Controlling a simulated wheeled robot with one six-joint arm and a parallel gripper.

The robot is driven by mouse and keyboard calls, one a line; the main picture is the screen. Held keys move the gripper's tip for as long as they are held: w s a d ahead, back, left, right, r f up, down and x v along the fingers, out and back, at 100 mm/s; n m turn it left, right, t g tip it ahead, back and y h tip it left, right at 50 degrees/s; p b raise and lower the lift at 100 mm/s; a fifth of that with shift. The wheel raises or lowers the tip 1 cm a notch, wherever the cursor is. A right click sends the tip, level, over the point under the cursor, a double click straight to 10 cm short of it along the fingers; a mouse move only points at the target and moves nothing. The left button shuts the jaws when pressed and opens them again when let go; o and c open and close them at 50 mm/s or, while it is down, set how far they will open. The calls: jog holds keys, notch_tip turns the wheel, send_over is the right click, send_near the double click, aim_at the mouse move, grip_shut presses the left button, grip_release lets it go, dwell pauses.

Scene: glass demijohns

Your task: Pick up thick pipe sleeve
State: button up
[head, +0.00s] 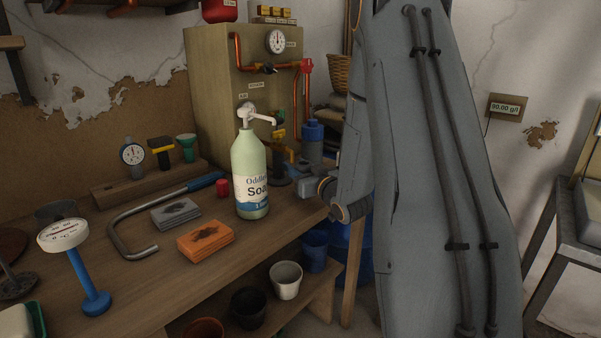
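I cannot tell for certain which thing is the thick pipe sleeve. A bent grey metal pipe (125,225) lies on the wooden bench, and a thick blue sleeve (205,181) covers its far straight end. My gripper (311,186) is at the right end of the bench, to the right of the soap bottle, partly hidden by my own arm. It is apart from the blue sleeve. Its fingers are too small and dark to tell whether they are open or shut.
A green pump bottle (246,170) stands between the blue sleeve and my gripper. Grey pads (175,213) and orange pads (205,240) lie by the pipe. A blue-based dial (90,290) stands front left. Pots, including a white one (286,280), stand on the lower shelf.

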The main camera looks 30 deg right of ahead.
jog(key=shift+r, duration=0.5)
jog(key=shift+s+r, duration=0.25)
jog(key=s+d+p, duration=0.1)
jog(key=s+p, duration=0.1)
jog(key=s, duration=1.5)
jog(key=shift+s, duration=0.15)
